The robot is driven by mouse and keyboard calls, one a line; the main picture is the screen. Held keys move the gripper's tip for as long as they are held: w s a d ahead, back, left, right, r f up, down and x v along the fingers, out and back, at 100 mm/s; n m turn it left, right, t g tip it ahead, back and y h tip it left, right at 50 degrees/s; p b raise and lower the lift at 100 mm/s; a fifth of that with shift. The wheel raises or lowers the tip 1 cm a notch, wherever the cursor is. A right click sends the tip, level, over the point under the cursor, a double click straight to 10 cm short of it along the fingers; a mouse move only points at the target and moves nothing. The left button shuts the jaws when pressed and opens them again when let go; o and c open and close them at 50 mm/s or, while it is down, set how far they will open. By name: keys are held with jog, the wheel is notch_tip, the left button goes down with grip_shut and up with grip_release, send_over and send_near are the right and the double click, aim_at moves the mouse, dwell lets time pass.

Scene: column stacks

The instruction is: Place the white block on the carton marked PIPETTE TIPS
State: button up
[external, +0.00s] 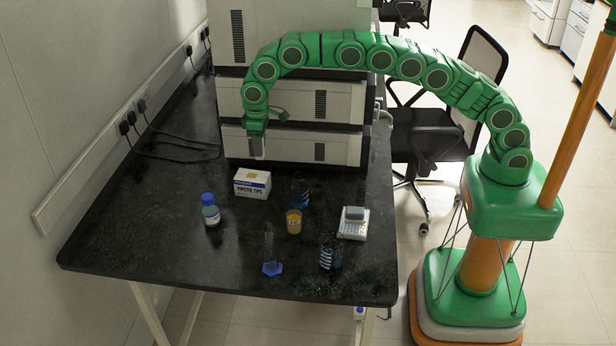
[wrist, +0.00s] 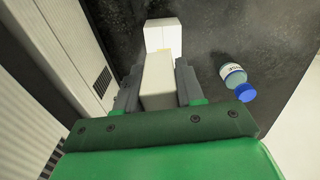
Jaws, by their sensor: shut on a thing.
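The white block (wrist: 157,80) is between the two grey fingers of my gripper (wrist: 158,72) in the wrist view, and the gripper is shut on it. In the external view my gripper (external: 256,146) is in the air in front of the stacked white machines, above and behind the carton. The white carton marked PIPETTE TIPS (external: 252,184) stands upright on the black bench, with a blue and orange band. In the wrist view the carton (wrist: 163,36) shows just beyond the block, its near part hidden by the block.
A blue-capped bottle (external: 210,211) stands left of the carton; it also shows in the wrist view (wrist: 232,76). An amber jar (external: 294,222), dark glassware (external: 330,256), a clear cylinder (external: 270,254) and a calculator-like device (external: 353,223) stand to the right and front. The machines (external: 300,100) rise behind.

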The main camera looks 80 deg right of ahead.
jog(key=shift+w+f, duration=0.7)
jog(key=shift+f, duration=0.2)
jog(key=shift+w+f, duration=0.7)
jog(key=shift+f, duration=0.15)
jog(key=shift+w+a+f, duration=0.1)
jog(key=shift+w+f, duration=0.1)
jog(key=shift+f, duration=1.55)
jog(key=shift+f, duration=0.1)
jog(key=o, duration=1)
jog(key=shift+r, duration=6.1)
